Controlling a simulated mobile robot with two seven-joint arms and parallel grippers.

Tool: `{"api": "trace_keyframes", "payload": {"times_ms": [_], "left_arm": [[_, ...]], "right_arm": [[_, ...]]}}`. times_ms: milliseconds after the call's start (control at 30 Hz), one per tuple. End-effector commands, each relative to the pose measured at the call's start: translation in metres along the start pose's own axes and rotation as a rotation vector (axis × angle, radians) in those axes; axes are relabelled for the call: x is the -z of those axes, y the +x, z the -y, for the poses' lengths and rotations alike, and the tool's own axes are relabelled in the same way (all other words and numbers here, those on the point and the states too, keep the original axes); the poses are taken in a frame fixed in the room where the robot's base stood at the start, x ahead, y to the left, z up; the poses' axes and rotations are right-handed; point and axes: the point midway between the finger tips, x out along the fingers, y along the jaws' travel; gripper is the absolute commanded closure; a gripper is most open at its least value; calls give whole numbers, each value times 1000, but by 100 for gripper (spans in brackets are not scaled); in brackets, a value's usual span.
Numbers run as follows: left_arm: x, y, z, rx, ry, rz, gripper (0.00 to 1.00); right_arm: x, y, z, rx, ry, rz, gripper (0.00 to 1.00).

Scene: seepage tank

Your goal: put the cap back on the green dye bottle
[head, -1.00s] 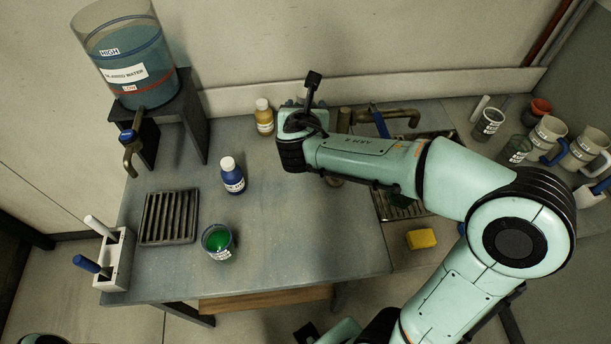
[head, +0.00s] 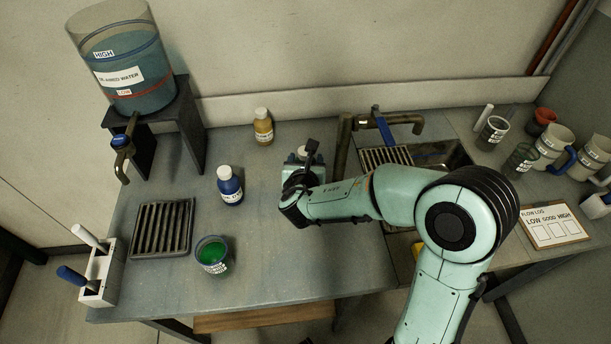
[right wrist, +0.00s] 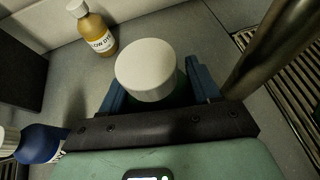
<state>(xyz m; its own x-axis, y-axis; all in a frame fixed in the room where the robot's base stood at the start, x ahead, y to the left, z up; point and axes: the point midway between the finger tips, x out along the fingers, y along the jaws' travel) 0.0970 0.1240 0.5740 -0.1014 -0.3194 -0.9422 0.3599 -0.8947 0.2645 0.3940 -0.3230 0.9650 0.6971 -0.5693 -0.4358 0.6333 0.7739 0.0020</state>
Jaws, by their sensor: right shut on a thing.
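My right gripper (right wrist: 156,88) is shut around the green dye bottle (right wrist: 182,86), of which only a dark green strip shows between the blue fingers in the right wrist view. A white cap (right wrist: 146,68) sits at the top of this bottle, above the fingers. I cannot tell whether it is fully seated. In the head view my right gripper (head: 301,172) is over the bench, left of the sink, and the white cap (head: 303,152) shows just behind it. The bottle is mostly hidden there. My left gripper is not in view.
A blue dye bottle (head: 229,187) and a yellow dye bottle (head: 263,128), both white-capped, stand nearby. A beaker of green liquid (head: 212,256) stands at the front, beside a dark rack (head: 161,229). The sink tap (head: 392,121) is to the right.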

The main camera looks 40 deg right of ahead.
Motion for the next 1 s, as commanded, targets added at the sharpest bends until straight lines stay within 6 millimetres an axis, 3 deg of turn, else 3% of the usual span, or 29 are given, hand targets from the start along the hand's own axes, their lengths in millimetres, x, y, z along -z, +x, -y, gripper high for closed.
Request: {"api": "trace_keyframes", "payload": {"times_ms": [367,700,1000], "left_arm": [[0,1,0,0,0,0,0],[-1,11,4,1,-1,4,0],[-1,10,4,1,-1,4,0]], "right_arm": [[4,2,0,1,1,1,100],[42,20,0,1,0,0,100],[42,20,0,0,2,1,100]]}}
